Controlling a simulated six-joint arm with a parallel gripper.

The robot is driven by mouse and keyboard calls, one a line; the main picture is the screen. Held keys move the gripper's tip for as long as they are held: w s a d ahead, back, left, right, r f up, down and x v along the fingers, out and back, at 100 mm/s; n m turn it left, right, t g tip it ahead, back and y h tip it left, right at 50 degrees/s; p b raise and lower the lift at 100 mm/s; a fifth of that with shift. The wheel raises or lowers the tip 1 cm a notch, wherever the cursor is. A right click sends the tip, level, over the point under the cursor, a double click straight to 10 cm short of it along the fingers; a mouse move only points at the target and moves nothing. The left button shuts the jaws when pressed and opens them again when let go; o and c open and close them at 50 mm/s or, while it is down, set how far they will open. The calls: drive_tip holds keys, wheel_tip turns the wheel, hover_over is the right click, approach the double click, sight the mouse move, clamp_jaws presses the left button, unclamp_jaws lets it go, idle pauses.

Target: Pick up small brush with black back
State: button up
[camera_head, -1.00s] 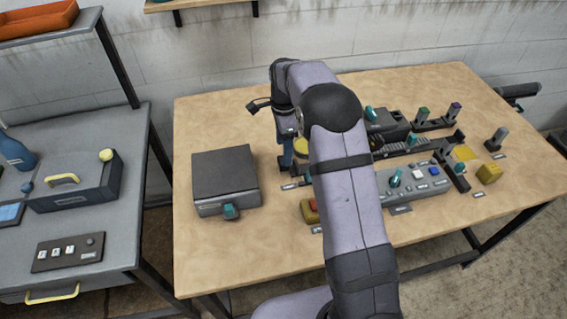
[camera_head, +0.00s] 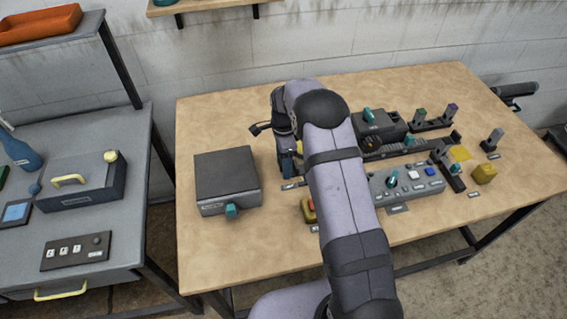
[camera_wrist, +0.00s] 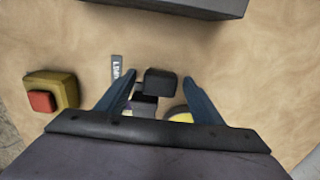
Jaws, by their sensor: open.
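In the wrist view, a small block with a black top (camera_wrist: 160,82) stands between the two blue fingers of my gripper (camera_wrist: 156,80). A darker, purplish part shows just below it. I cannot tell for sure that this is the brush. The fingers are open on either side of it, with a visible gap. In the head view, my gripper (camera_head: 289,168) is low over the wooden table, right of a grey box, and my arm hides what lies between its fingers.
The grey box (camera_head: 226,176) with a teal knob is left of my gripper. A yellow block with a red button (camera_wrist: 48,97) and a label plate (camera_wrist: 117,69) are close by. A grey control panel (camera_head: 408,183) and a black rail (camera_head: 425,146) are to the right.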

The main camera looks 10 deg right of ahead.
drive_tip(key=shift+c, duration=0.6)
drive_tip(key=c, duration=1)
drive_tip(key=shift+r, duration=0.1)
drive_tip(key=shift+c, duration=0.2)
wheel_tip(320, 180, up, 10)
drive_tip(key=b, duration=0.3)
